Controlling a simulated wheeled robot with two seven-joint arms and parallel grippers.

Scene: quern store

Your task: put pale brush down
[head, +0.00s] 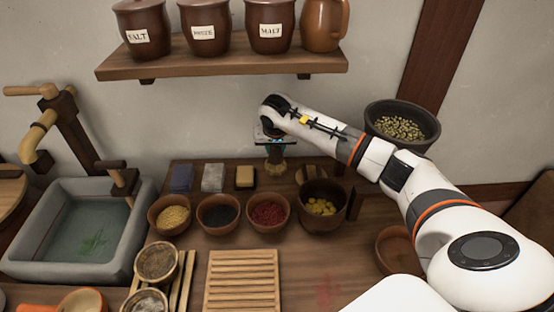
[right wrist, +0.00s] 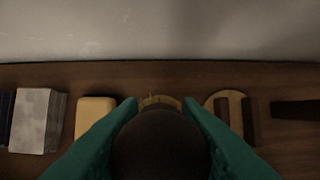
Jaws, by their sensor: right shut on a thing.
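My right gripper (head: 272,141) is near the back wall, over the back edge of the wooden counter. It is shut on the brush (head: 277,162), which hangs upright below the fingers with its pale tan end down. In the right wrist view the green fingers (right wrist: 160,135) flank the brush's round dark brown top (right wrist: 160,148); some tan shows beyond it. The jaws hide much of the brush. I cannot tell whether its lower end touches the counter (head: 200,262). My left gripper is not in view.
Blue, grey and yellow blocks (head: 245,177) lie left of the brush. A round wooden piece (right wrist: 224,104) with dark bars lies right. Bowls of grain and powder (head: 268,212) stand in front. A dark bowl of seeds (head: 374,126) is at right. A jar shelf (head: 222,66) hangs above.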

